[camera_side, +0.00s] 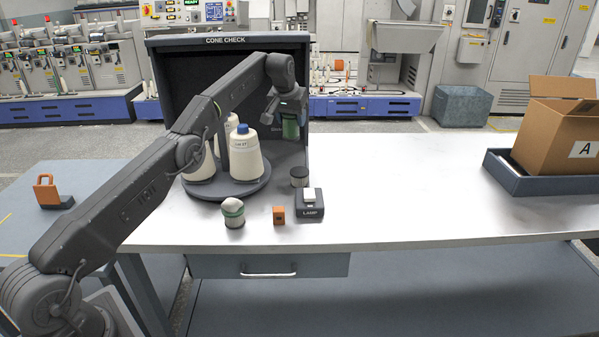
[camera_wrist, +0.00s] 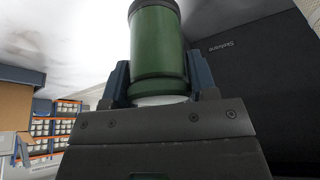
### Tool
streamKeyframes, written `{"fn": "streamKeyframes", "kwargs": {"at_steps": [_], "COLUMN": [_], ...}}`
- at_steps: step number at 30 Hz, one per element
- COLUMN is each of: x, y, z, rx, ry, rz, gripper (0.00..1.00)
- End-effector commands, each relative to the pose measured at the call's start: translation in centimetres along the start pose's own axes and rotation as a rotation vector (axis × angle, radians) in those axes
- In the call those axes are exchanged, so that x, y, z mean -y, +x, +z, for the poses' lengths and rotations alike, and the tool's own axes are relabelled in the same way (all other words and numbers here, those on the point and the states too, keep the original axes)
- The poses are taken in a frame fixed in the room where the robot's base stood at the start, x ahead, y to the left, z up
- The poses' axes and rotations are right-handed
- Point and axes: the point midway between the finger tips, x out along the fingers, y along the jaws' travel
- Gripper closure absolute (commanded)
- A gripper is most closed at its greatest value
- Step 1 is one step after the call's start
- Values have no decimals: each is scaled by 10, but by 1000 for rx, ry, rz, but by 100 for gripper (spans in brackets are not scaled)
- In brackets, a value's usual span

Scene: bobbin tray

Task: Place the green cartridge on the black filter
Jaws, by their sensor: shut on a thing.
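The green cartridge (camera_side: 291,127) is held by my gripper (camera_side: 289,112), clear above the table and in front of the cone check booth. In the wrist view the green cartridge (camera_wrist: 158,45) stands between the two blue-grey fingers of my gripper (camera_wrist: 160,88), with a dark band at one end and a white end near the palm. The black filter (camera_side: 299,176) is a short dark ribbed cylinder with a lighter top. It stands on the table below the cartridge and slightly to its right, apart from it.
A black lamp switch box (camera_side: 310,208) stands just in front of the filter. An orange block (camera_side: 279,215) and a white-topped jar (camera_side: 233,214) are nearby. Yarn cones (camera_side: 245,155) stand on a round turntable (camera_side: 228,190) at left. The table's right side (camera_side: 420,185) is clear up to a cardboard box (camera_side: 558,130).

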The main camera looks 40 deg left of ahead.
Motion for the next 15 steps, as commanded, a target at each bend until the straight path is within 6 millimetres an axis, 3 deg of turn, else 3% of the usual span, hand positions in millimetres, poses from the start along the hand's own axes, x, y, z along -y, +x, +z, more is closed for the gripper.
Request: {"fn": "streamKeyframes", "kwargs": {"at_steps": [15], "x": [-11], "y": [22], "z": [5], "rx": [-1], "ry": [55], "rz": [24], "gripper": [75]}}
